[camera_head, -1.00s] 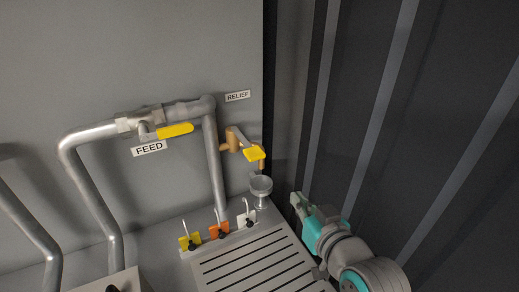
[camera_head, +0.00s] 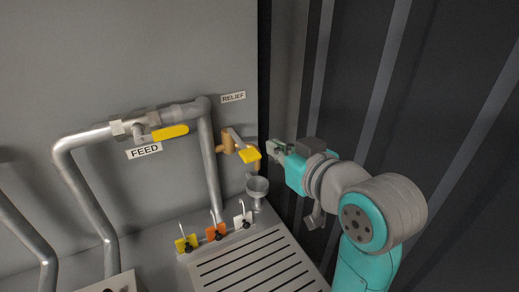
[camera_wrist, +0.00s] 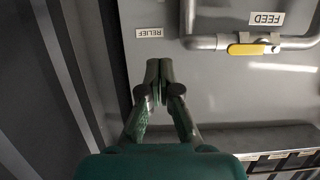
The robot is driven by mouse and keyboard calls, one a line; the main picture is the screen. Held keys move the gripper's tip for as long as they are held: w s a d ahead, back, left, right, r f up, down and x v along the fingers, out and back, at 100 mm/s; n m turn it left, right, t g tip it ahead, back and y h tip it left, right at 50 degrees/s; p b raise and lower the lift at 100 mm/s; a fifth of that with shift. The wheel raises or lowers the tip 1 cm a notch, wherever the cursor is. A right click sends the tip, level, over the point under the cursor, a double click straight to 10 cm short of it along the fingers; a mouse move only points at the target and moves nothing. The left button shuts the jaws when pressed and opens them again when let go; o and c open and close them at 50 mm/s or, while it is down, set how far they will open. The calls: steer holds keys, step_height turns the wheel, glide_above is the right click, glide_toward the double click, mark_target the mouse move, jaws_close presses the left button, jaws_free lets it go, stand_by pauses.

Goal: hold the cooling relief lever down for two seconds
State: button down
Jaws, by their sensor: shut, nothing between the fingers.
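The relief lever (camera_head: 242,144) is a grey arm with a yellow end, on a brass valve (camera_head: 228,143) below the RELIEF label (camera_head: 233,97). In the head view my gripper (camera_head: 271,148) is just right of the yellow end, at about the same height in the picture. A small gap shows between them there; their depth apart is hard to tell. In the wrist view my gripper (camera_wrist: 159,64) has its fingers together and empty, pointing at the panel near the RELIEF label (camera_wrist: 150,33). The lever does not show in the wrist view, perhaps hidden behind the fingers.
A FEED valve with a yellow handle (camera_head: 170,132) sits on a grey pipe to the left. A funnel cup (camera_head: 257,187) stands below the relief valve. Several coloured tags (camera_head: 216,232) line the slotted tray (camera_head: 245,267). A dark ribbed wall (camera_head: 450,110) closes the right side.

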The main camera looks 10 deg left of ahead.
glide_above(255, 157)
step_height(255, 157, down, 2)
step_height(255, 157, down, 3)
steer(key=shift+f, duration=0.7)
steer(key=shift+f, duration=0.1)
